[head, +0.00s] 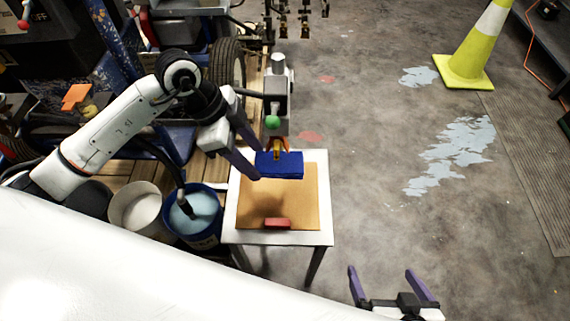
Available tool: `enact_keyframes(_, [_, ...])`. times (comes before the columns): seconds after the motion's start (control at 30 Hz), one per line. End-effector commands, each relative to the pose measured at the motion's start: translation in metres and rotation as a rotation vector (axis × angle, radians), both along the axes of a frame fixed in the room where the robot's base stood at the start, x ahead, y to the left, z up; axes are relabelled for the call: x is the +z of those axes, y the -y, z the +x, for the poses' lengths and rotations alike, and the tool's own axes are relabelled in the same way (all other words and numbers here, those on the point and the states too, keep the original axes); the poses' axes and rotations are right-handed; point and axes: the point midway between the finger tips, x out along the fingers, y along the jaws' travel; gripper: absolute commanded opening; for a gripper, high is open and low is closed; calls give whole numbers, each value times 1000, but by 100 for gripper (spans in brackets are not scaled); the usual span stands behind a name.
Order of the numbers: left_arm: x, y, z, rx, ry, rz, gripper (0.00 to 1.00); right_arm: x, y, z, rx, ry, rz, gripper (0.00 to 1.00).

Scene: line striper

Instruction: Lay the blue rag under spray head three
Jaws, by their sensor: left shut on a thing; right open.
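My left gripper (259,163) reaches in from the left, its purple fingers closed on the left edge of the folded blue rag (281,166). The rag is over a brown board (298,205) on a small white table (325,215). A dark shadow on the board suggests the rag is held above it. A grey spray head (276,105) with a green ball and an orange-yellow tip is right behind the rag, its tip at the rag's far edge. I cannot read any number on it. My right gripper (394,287) is open and empty at the bottom.
A red block (277,224) lies at the board's near edge. A blue bucket (194,230) and a white bucket (137,205) stand left of the table. A yellow-green cone (470,58) stands at the upper right. The floor right of the table is clear, with pale paint patches.

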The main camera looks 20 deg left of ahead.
Motion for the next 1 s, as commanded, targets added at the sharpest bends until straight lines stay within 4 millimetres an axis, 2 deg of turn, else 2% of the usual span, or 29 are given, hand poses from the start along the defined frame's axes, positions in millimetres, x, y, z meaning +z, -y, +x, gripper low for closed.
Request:
enact_keyframes(0.13, [-22,2,-2,0,-6,-1,25,-4,0,-1,0,-3,-1,100])
enact_keyframes(0.3, [-52,2,-1,-2,-5,0,25,-15,0,-13,3,-32,-4,100])
enact_keyframes(0.53, [-70,2,-1,-3,-2,0,25,-17,-1,-14,5,-34,-4,100])
enact_keyframes(0.7, [-96,2,-2,-3,-6,0,25,-16,-2,-11,7,-22,-2,100])
enact_keyframes(0.93, [-101,1,-1,-3,-2,3,25,-12,-3,-6,8,-11,-1,100])
enact_keyframes(0.97, [-101,1,-1,-3,-3,2,52,-12,-3,-6,8,-11,-1,100])
enact_keyframes(1.0, [-101,1,-1,-3,-3,2,58,-12,-3,-6,8,-11,-1,100])
